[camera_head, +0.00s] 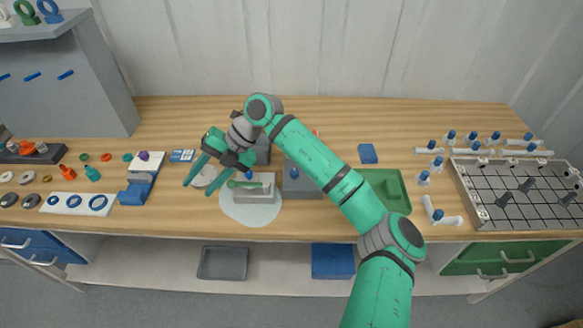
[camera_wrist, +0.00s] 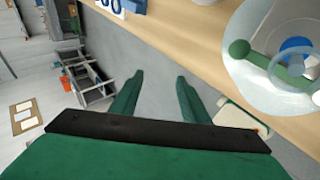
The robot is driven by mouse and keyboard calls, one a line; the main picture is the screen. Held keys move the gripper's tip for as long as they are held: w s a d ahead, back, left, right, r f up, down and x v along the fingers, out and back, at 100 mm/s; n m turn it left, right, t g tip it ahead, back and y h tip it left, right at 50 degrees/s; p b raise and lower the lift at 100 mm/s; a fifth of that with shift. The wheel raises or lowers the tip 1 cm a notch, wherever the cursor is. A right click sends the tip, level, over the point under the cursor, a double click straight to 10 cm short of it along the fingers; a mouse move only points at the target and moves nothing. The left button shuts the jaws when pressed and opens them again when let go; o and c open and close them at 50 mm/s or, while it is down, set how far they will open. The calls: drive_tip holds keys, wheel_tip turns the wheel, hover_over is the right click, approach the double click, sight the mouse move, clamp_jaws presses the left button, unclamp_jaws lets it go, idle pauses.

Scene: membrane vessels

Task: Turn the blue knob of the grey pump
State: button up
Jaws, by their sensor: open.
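My gripper (camera_head: 197,189) is open and empty, its two green fingers pointing down and left over the front part of the bench. In the wrist view its fingers (camera_wrist: 160,77) are spread apart with only grey floor seen between them. A grey block (camera_head: 303,187) with a small blue knob (camera_head: 294,173) stands right of my gripper, partly behind my arm; it looks like the pump. Left of it, a light grey box (camera_head: 262,192) with a green lever sits on a pale round patch. The wrist view shows a green lever (camera_wrist: 238,49) and a blue round part (camera_wrist: 297,45) at upper right.
A green tray (camera_head: 398,190) and a blue block (camera_head: 368,153) lie right of my arm. White pipe fittings and a dark grid rack (camera_head: 525,205) fill the right end. Blue rings on a white plate (camera_head: 62,212) lie at left.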

sight(295, 171)
drive_tip(key=w+d+h, duration=0.1)
drive_tip(key=w+d, duration=0.1)
drive_tip(key=d, duration=0.2)
drive_tip(key=w+d+m+t+h, duration=0.1)
drive_tip(key=w+d+h, duration=0.1)
drive_tip(key=d, duration=0.2)
drive_tip(key=w+d+m+t+h, duration=0.1)
drive_tip(key=w+d+h, duration=0.1)
drive_tip(key=d, duration=0.3)
drive_tip(key=shift+w+r, duration=0.4)
drive_tip(key=shift+w, duration=0.2)
drive_tip(key=w+d+r+m+t+h, duration=0.1)
drive_tip(key=w+d+r+m+h, duration=0.2)
drive_tip(key=d, duration=0.8)
drive_tip(key=shift+n+h, duration=0.3)
drive_tip(key=shift+n, duration=0.2)
drive_tip(key=f, duration=1)
drive_tip(key=shift+w+a+f, duration=0.1)
drive_tip(key=shift+w+a, duration=0.05)
drive_tip(key=shift+w, duration=0.2)
drive_tip(key=c, duration=1.1)
